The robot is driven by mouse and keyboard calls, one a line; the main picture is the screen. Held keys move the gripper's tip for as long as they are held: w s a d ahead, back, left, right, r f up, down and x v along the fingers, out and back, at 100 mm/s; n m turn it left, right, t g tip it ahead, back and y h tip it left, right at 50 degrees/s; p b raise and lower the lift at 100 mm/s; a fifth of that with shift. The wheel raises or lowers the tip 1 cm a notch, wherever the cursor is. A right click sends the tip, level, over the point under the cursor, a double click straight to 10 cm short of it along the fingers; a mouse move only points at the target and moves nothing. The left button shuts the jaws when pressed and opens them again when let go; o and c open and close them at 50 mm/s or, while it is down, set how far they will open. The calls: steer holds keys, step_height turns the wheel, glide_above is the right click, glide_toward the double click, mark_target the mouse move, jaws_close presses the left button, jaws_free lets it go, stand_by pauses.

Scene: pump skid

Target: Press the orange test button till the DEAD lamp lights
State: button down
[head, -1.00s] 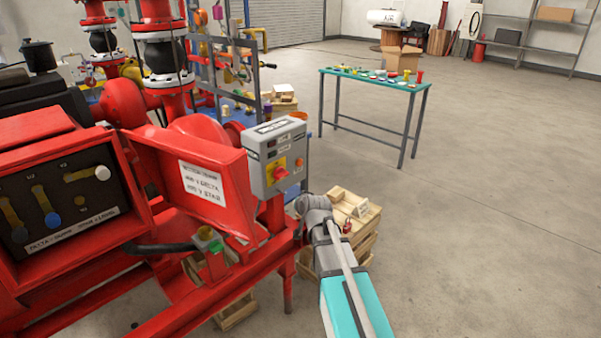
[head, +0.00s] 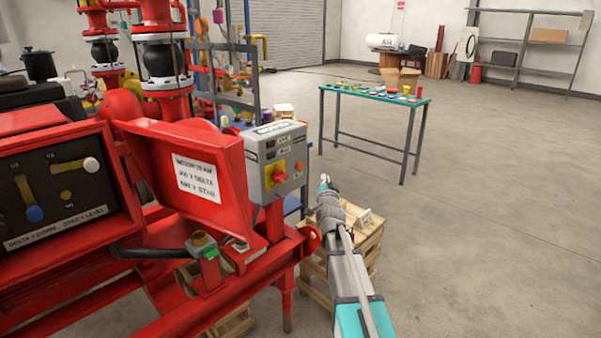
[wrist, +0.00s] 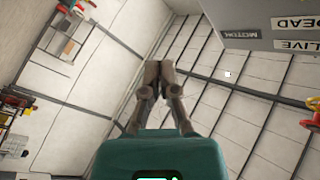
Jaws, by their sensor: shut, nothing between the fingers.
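The grey control box (head: 258,166) stands on the red skid, with a red rotary switch on a yellow plate (head: 279,174) on its front. A small orange spot (head: 299,166) on its right side may be the test button; it is too small to be sure. In the wrist view the box (wrist: 240,12) fills the top right, with the DEAD label (wrist: 294,24) and the LIVE label beside it. I cannot tell any lamp's state. My gripper (head: 324,181) is just right of the box, apart from it. Its fingers (wrist: 159,66) are shut and empty.
A wooden crate (head: 357,245) stands below my arm. The open red panel door (head: 193,170) with a notice is left of the box. A green-topped table (head: 380,95) with small parts stands behind. The floor to the right is clear.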

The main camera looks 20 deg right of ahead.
steer(key=shift+w, duration=0.1)
stand_by(0.4)
steer(key=w+a, duration=0.4)
steer(key=w, duration=0.3)
steer(key=shift+w, duration=0.2)
steer(key=shift+w+a, duration=0.6)
steer(key=shift+w, duration=0.15)
stand_by(2.9)
stand_by(0.5)
steer(key=shift+s+d, duration=0.45)
steer(key=shift+s, duration=0.3)
steer(key=shift+s+d, duration=0.4)
steer(key=shift+s, duration=0.35)
steer(key=shift+s+d, duration=0.45)
steer(key=shift+s, duration=0.25)
steer(key=shift+s+d, duration=0.4)
steer(key=shift+s, duration=0.35)
